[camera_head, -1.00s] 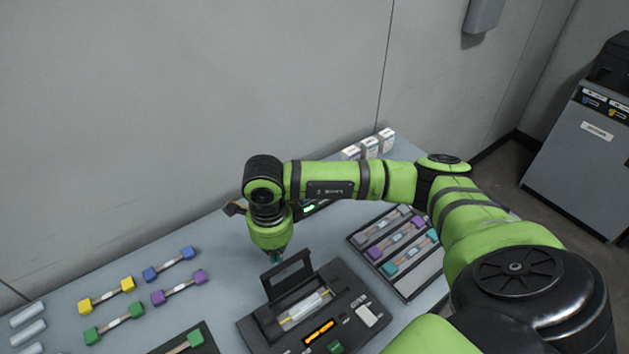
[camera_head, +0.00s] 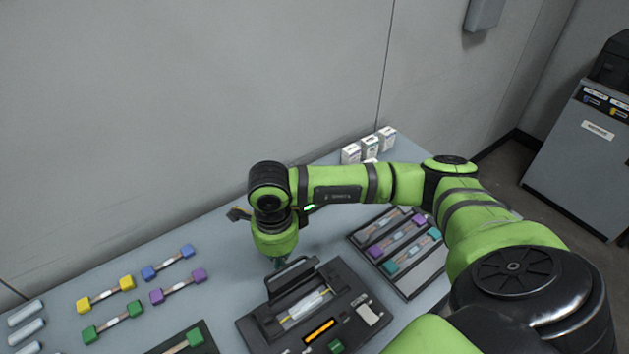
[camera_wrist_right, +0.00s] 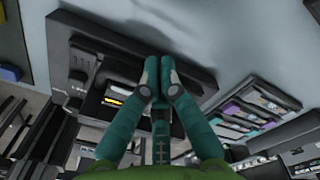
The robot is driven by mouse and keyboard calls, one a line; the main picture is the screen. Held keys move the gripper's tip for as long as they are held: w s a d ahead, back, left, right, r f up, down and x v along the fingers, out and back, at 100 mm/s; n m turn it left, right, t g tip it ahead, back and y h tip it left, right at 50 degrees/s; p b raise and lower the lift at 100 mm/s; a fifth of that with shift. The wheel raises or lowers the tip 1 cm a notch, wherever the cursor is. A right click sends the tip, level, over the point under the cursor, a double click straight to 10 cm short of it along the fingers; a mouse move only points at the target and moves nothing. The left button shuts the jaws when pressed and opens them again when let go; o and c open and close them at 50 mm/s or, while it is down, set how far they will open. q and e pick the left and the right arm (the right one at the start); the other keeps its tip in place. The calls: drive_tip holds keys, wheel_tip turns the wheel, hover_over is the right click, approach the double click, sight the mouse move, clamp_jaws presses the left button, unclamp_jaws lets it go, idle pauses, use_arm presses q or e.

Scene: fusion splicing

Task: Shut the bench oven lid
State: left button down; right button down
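The bench oven (camera_head: 345,282) is a dark box with an amber display, low in the middle of the head view. Its dark framed lid (camera_head: 291,277) stands partly open, tilted over the heating slot, where a clear tube with yellow (camera_head: 308,303) lies. My right gripper (camera_head: 278,264) points down at the lid's back side, at its upper edge. In the right wrist view its teal fingers (camera_wrist_right: 159,68) are together with nothing seen between them, and the dark oven lies around and beyond them. Whether the fingertips touch the lid is hard to tell. My left gripper is not in view.
A tray (camera_head: 408,285) with purple- and teal-ended pieces lies right of the oven. Yellow (camera_head: 106,294), blue (camera_head: 168,263), purple (camera_head: 178,287) and green (camera_head: 113,322) ended pieces lie on the left. White boxes (camera_head: 369,147) stand at the back near the wall.

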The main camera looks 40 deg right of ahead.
sight(295, 275)
drive_tip(key=shift+s+a, duration=0.2)
drive_tip(key=shift+s, duration=2.75)
drive_tip(key=shift+w+r+p, duration=0.2)
drive_tip(key=shift+r+p, duration=0.45)
drive_tip(key=shift+r, duration=0.5)
drive_tip(key=shift+w+r+p, duration=0.2)
drive_tip(key=shift+r+p, duration=0.4)
drive_tip(key=shift+r, duration=0.6)
drive_tip(key=shift+w+r+p, duration=0.2)
drive_tip(key=shift+r+p, duration=0.45)
drive_tip(key=shift+r, duration=0.5)
drive_tip(key=shift+f, duration=0.1)
